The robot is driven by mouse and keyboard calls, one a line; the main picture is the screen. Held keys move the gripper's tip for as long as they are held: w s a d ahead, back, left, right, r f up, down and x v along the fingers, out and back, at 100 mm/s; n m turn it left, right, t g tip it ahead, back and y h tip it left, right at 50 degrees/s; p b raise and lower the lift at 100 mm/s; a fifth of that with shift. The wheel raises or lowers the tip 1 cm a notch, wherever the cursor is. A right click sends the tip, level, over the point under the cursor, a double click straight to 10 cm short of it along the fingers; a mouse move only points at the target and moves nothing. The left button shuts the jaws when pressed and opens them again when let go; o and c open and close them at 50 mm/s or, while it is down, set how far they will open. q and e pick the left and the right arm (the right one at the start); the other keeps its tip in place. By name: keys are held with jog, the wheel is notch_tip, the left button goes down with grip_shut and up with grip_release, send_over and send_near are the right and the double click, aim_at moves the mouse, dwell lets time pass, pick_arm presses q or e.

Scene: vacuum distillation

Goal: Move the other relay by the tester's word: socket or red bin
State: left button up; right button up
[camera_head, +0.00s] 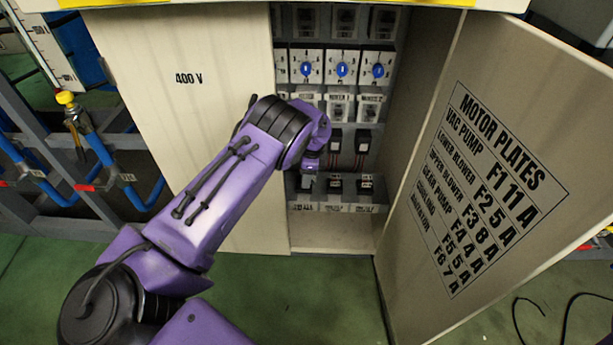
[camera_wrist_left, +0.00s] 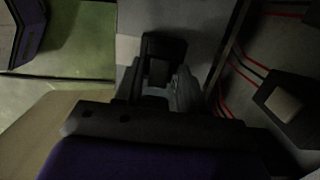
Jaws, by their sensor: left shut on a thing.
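My left gripper (camera_head: 309,182) is inside the open cabinet, at the left end of the lower shelf. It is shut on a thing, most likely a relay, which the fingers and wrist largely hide. In the left wrist view the dark gripper (camera_wrist_left: 163,82) is in shadow in front of a pale surface. Two dark relays with pale tops, a middle one (camera_head: 335,140) and a right one (camera_head: 364,140), sit above red wires. A relay (camera_wrist_left: 284,102) also shows at the right of the left wrist view. No red bin can be made out. My right gripper is not in view.
The lower shelf holds labelled dark units (camera_head: 364,184) right of my gripper. Blue-knobbed switches (camera_head: 342,70) line a row above. The open door (camera_head: 480,170), lettered MOTOR PLATES, stands at the right. The 400 V panel (camera_head: 200,120) closes the left. Green floor in front is clear.

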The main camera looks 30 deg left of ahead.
pick_arm(q)
jog(key=shift+f, duration=0.2)
jog(key=o, duration=1.1)
jog(key=shift+c, duration=0.2)
jog(key=shift+f+b, duration=0.15)
jog(key=shift+b, duration=0.25)
jog(key=r, duration=0.3)
jog(key=d+r+p, duration=0.1)
jog(key=r, duration=0.3)
jog(key=r+p, duration=0.1)
jog(key=r, duration=0.2)
jog(key=shift+w+d+r, duration=0.2)
jog(key=shift+d+r, duration=0.15)
